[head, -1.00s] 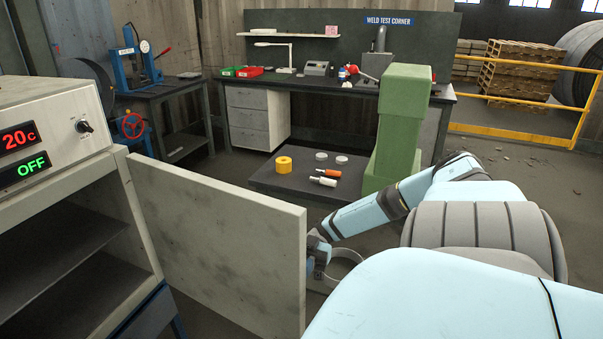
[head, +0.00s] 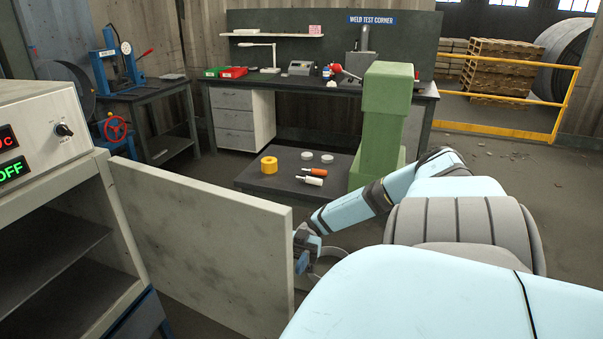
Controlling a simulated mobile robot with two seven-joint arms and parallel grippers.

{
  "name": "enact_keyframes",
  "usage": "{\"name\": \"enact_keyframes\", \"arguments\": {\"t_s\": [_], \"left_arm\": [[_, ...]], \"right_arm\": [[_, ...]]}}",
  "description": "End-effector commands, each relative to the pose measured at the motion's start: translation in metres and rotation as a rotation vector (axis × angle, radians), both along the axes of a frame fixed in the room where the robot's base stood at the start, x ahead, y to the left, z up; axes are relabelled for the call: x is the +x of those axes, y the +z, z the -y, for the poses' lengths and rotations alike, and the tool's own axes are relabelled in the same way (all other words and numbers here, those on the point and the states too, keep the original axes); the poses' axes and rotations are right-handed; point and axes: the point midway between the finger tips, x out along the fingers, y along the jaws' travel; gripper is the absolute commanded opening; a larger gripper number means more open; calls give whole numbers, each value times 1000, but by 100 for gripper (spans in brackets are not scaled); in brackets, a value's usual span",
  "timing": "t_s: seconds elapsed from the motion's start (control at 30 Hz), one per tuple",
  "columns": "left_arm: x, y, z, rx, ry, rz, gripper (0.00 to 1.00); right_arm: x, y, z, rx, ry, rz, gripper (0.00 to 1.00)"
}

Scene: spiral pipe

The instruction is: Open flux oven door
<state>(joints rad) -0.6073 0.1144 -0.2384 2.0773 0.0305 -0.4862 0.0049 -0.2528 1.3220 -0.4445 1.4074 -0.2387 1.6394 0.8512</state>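The flux oven (head: 52,135) stands at the left of the head view, with red and green displays and a knob on its front panel. Its pale, smudged door (head: 205,235) stands swung well open, and dark empty-looking shelves (head: 55,248) show inside. My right gripper (head: 301,255) is at the door's free edge, partly behind it. My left gripper is out of view.
A low dark table (head: 262,182) holds a yellow ring, two pale discs and two handled tools. A green column (head: 385,125) stands beside it. A long workbench (head: 310,85) is behind, and a press (head: 115,62) stands at the back left.

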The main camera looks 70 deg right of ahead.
Motion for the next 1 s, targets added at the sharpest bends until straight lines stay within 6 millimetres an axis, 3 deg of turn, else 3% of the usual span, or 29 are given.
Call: {"name": "enact_keyframes", "arguments": {"t_s": [0.3,0.5,0.7,1.0], "left_arm": [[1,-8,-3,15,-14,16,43],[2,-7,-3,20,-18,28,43],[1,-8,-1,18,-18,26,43],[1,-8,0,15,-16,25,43]], "right_arm": [[2,-3,73,-3,-3,2,35],[2,-2,104,0,-2,1,35],[2,-1,114,0,0,-1,35],[2,0,114,0,1,-1,35]]}}
